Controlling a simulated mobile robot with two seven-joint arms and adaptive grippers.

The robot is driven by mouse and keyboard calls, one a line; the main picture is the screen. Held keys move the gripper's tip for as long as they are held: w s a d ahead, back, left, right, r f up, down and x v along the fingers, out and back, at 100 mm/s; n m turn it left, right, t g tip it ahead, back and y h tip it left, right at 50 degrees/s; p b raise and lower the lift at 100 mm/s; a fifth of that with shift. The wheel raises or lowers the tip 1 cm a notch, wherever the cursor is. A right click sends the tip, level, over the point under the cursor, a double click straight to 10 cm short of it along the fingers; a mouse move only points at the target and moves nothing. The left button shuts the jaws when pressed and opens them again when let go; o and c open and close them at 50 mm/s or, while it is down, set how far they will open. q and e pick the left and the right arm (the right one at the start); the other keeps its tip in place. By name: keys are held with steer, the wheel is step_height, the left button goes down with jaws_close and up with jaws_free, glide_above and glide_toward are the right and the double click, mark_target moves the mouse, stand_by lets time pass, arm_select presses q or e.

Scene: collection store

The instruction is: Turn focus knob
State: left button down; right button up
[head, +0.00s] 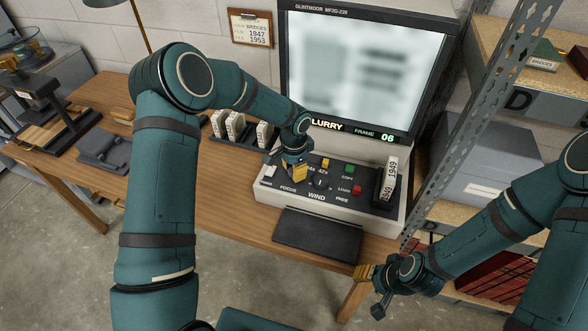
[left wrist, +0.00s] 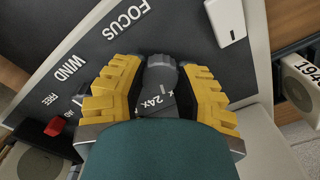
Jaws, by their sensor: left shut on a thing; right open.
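The microfilm reader's control panel (head: 285,190) carries the labels FOCUS, WIND and FREE. My left gripper (head: 297,172) is down at the panel above the FOCUS label. In the left wrist view its yellow fingers (left wrist: 160,78) are shut on the dark grey focus knob (left wrist: 160,67), one on each side. The gripper hides the knob in the head view. The screen (head: 360,72) shows a blurred picture, with a LURRY tag, its first letter hidden, and FRAME 06 below. My right gripper (head: 367,274) is open and empty, low in front of the table's right end.
The wind knob (head: 320,180), yellow, green and red buttons and a film reel (head: 390,178) are on the panel to the right. A dark pad (head: 316,232) lies before the panel. White film boxes (head: 235,124) stand behind my left arm. A metal shelf (head: 485,120) rises at right.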

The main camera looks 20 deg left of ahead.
arm_select(q)
steer(key=c, duration=0.6)
jaws_free()
steer(key=shift+o, duration=0.2)
step_height(320, 180, up, 12)
steer(key=shift+f, duration=0.1)
